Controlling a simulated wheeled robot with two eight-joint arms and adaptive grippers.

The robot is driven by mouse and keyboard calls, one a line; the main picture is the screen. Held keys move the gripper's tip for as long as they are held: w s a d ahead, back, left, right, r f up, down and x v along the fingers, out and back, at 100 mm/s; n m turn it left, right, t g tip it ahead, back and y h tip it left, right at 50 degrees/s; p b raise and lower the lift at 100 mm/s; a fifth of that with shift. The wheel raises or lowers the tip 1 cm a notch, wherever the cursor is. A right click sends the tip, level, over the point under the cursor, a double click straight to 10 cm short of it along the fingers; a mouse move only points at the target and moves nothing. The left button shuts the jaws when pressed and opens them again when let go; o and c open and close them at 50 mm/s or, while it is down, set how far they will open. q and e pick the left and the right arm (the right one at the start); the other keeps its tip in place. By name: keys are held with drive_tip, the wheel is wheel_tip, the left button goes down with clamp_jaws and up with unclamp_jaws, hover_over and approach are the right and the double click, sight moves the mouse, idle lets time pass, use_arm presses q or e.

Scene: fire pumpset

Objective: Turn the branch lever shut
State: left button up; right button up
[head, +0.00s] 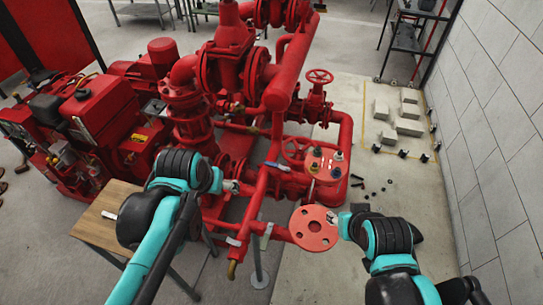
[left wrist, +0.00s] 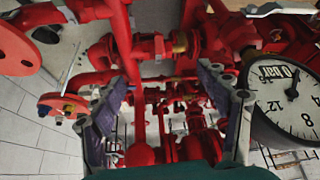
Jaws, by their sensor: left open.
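My left gripper (head: 234,187) is in the middle of the head view, beside the red pipework. In the left wrist view its two fingers (left wrist: 168,95) are apart, with no object held between them. I cannot tell which is the branch lever. A grey lever end (left wrist: 283,8) shows at the wrist view's top right. My right gripper (head: 336,220) is by the red round flange (head: 313,228); its fingers are too small to read.
A white-faced pressure gauge (left wrist: 285,98) is close to the right finger in the left wrist view. A red handwheel (head: 319,76), a red engine (head: 100,107) and a wooden table (head: 95,222) stand around. Pale blocks (head: 408,127) lie on the floor near the wall.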

use_arm(q)
drive_tip(key=w+d+r+g+p, duration=0.2)
drive_tip(key=w+d+r, duration=0.15)
drive_tip(key=w, duration=0.45)
drive_tip(key=m+g+p, duration=0.2)
drive_tip(key=g+p, duration=0.1)
drive_tip(key=p, duration=0.2)
hover_over(272, 164)
wheel_tip(272, 164, down, 8)
wheel_tip(272, 164, down, 8)
drive_tip(key=shift+r+b, duration=0.15)
drive_tip(key=shift+b, duration=1.1)
drive_tip(key=c, duration=1.7)
